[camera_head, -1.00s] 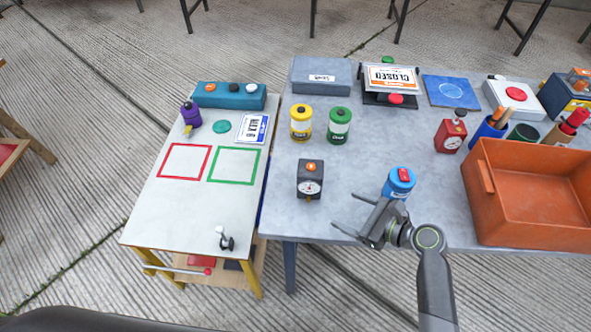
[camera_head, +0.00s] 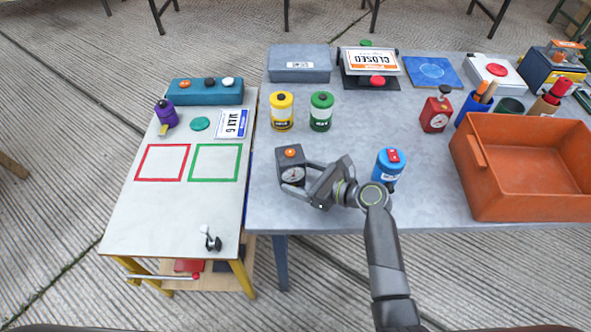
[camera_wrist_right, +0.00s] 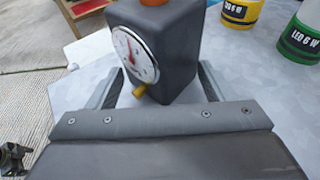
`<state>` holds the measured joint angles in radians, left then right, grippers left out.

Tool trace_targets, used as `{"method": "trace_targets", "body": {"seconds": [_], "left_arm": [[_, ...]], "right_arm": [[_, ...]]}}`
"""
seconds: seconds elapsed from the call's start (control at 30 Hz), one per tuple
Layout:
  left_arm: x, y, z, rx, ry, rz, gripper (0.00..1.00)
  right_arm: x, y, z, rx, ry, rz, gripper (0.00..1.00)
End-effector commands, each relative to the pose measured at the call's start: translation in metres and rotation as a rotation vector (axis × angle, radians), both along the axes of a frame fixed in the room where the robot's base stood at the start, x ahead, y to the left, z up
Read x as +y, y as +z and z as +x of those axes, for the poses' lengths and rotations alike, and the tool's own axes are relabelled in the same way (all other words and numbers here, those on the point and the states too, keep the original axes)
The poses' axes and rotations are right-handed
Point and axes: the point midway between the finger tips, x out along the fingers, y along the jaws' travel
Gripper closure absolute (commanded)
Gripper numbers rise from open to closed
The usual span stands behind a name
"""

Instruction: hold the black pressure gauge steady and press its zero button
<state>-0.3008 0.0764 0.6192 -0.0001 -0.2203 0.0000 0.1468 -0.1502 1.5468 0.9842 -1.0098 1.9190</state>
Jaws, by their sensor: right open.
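The black pressure gauge (camera_head: 291,168) stands upright near the front left of the grey table, with an orange button (camera_head: 290,152) on top and a white dial on its front. My right gripper (camera_head: 296,176) is open around the gauge, coming in from its right side. In the right wrist view the gauge (camera_wrist_right: 172,50) stands between the two spread fingers (camera_wrist_right: 158,85), and a gap shows beside it. The gauge's dial (camera_wrist_right: 133,55) and a small yellow fitting (camera_wrist_right: 140,91) face left there. The orange button is cut off at the top edge. My left gripper is not in view.
A blue canister (camera_head: 387,167) stands right of my right gripper. Yellow (camera_head: 282,112) and green (camera_head: 321,112) canisters stand behind the gauge. An orange bin (camera_head: 520,190) is at the right. A lower white table (camera_head: 155,215) adjoins at left.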

Motion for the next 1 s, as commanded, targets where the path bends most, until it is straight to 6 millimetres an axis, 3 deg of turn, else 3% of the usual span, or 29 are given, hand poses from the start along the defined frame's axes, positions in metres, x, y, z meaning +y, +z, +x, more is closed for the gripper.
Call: {"method": "trace_targets", "body": {"seconds": [0.47, 0.77, 0.93, 1.0], "left_arm": [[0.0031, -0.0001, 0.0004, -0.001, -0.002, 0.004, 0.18], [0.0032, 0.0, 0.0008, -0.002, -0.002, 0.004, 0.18], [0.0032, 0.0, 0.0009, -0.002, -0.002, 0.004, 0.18], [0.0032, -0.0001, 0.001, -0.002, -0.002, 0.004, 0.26]], "right_arm": [[0.0074, -0.0034, 0.0048, 0.0, 0.0, -0.001, 0.26], [0.0072, -0.0033, 0.0047, 0.0, 0.0, -0.001, 0.64], [0.007, -0.004, 0.0044, 0.0, 0.001, -0.004, 0.67], [0.0069, -0.0043, 0.0043, 0.0, 0.001, -0.004, 0.67]]}}
